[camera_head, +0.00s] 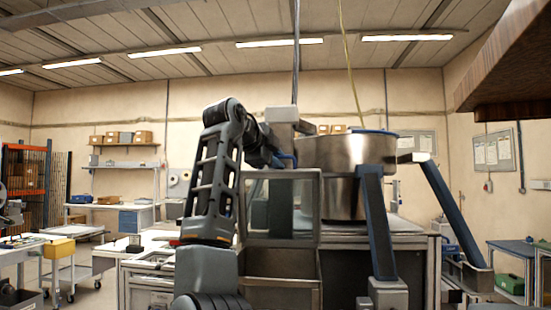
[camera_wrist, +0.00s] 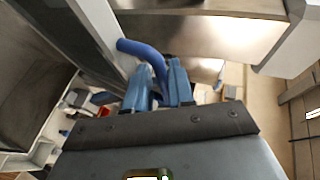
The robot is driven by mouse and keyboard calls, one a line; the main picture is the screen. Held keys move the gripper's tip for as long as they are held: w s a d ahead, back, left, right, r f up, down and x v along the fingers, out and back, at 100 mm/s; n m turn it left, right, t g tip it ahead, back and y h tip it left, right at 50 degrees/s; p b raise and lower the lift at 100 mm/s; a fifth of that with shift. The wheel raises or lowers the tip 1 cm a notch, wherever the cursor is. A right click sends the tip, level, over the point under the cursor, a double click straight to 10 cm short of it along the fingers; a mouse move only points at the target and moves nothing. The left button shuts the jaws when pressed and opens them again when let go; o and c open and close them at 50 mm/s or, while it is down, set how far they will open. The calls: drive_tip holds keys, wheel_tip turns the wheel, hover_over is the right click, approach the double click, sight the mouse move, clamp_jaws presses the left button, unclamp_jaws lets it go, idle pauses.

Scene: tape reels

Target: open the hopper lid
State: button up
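The hopper (camera_head: 330,156) is a large round steel drum at the middle right of the head view; its curved steel side also shows in the wrist view (camera_wrist: 205,40). A blue strip (camera_head: 374,132) lies along its top edge; I cannot make out the lid clearly, and it looks down. My gripper (camera_head: 286,160) is at the drum's left side, partly hidden by my arm. In the wrist view, my gripper's blue fingers (camera_wrist: 160,80) stand close together. A curved blue handle (camera_wrist: 138,48) runs down between them, seemingly filling the gap.
Blue slanted legs (camera_head: 377,220) stand in front of and beside the drum. A clear-windowed cabinet (camera_head: 280,206) is below my gripper. A dark wooden overhang (camera_head: 510,65) juts in at upper right. Benches and shelves stand farther back at left.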

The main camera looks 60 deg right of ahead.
drive_tip(key=shift+o, duration=1.2)
drive_tip(key=shift+a, duration=0.1)
drive_tip(key=b+v, duration=0.2)
drive_tip(key=v, duration=0.5)
drive_tip(key=shift+a+r, duration=0.25)
drive_tip(key=shift+a, duration=0.1)
drive_tip(key=shift+c, duration=0.2)
